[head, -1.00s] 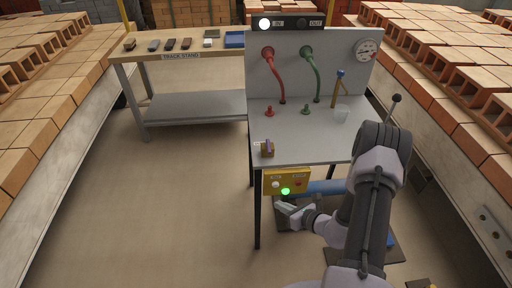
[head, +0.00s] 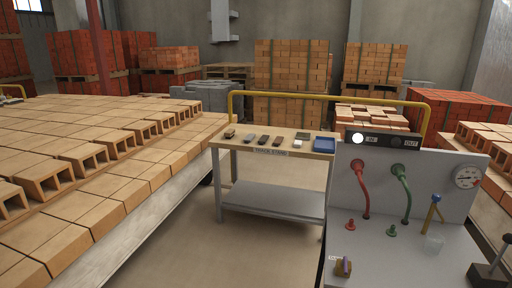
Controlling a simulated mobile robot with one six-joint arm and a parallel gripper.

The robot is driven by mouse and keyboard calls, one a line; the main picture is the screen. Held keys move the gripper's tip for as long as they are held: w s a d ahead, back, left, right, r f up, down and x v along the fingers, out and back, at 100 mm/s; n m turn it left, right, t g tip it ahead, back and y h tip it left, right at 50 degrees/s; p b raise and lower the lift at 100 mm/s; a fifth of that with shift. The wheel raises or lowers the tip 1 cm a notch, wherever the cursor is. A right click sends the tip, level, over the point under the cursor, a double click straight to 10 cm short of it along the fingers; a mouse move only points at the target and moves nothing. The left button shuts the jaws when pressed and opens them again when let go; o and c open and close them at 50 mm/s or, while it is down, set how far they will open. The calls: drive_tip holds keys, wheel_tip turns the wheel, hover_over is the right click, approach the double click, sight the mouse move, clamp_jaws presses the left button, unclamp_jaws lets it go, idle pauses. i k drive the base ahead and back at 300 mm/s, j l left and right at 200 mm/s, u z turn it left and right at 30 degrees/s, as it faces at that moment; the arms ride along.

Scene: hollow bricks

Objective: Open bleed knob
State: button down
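The grey panel bench (head: 385,248) stands at the lower right in the head view. A small blue knob (head: 436,198) tops a brass-coloured tap (head: 430,217) on its right side, above a clear cup (head: 433,243); it looks like the bleed knob, but no label on it can be read. Whether it is open or closed cannot be told. A round gauge (head: 467,177) is to its right. A red hose (head: 363,190) and a green hose (head: 405,192) hang to its left. My gripper is out of view.
A small brass-coloured block with a purple top (head: 343,266) sits at the bench's front left. A black lever (head: 489,270) stands at the right edge. The track stand table (head: 275,140) holds several small pieces and a blue tray (head: 324,145). Brick rows (head: 90,190) line the left; floor shows between.

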sight(436, 197)
drive_tip(key=l+z, duration=0.1)
drive_tip(key=z, duration=0.25)
drive_tip(key=k+l+z, duration=0.1)
drive_tip(key=z, duration=0.25)
drive_tip(key=l+z, duration=0.15)
drive_tip(key=z, duration=0.2)
